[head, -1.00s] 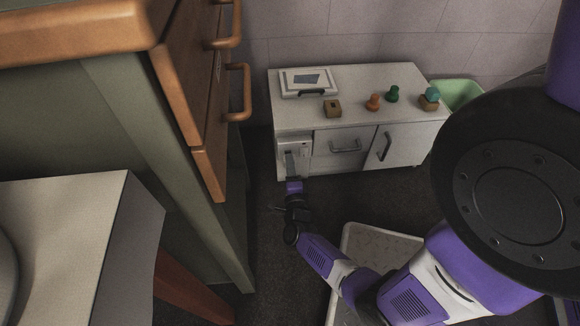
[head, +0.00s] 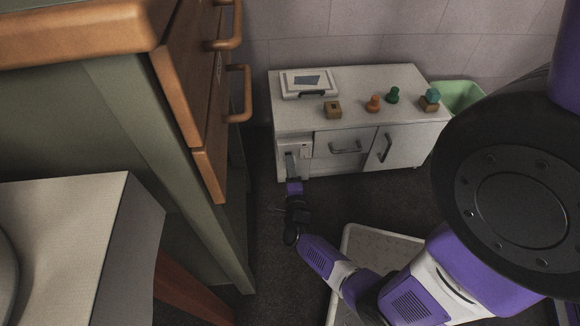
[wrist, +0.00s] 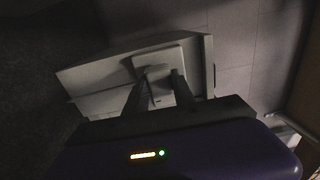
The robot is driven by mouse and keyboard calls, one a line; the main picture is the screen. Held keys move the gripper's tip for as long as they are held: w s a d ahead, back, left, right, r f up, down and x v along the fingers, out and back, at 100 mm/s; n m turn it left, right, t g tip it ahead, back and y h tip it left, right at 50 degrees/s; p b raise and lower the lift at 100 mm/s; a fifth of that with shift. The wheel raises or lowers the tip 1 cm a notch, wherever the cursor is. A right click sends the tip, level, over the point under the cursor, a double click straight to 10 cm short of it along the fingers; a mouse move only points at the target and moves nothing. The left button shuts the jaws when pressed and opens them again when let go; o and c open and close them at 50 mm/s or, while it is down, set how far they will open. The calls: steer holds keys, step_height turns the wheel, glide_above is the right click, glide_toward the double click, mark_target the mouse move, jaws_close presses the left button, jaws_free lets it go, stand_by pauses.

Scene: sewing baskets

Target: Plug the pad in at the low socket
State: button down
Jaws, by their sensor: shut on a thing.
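The low socket (head: 305,147) is on a pale panel at the left end of the cabinet's front. My gripper (head: 292,172) is low in front of this panel, its fingers reaching up to it. In the wrist view my gripper (wrist: 157,88) is shut on a small grey plug (wrist: 156,72), mostly hidden between the fingers, against a pale plate (wrist: 172,58). I cannot tell whether the plug is seated.
A green bin (head: 462,92) is at right. A wooden drawer unit (head: 185,90) closes off the left. A white tray (head: 375,243) lies on the floor.

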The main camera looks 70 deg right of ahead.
steer(key=shift+x, duration=1.05)
steer(key=c, duration=1)
jaws_free()
steer(key=shift+o, duration=0.2)
steer(key=p+v, duration=0.2)
steer(key=v, duration=0.5)
steer(key=shift+s+a+p, duration=0.15)
steer(key=shift+a+p, duration=0.15)
steer(key=shift+a, duration=0.1)
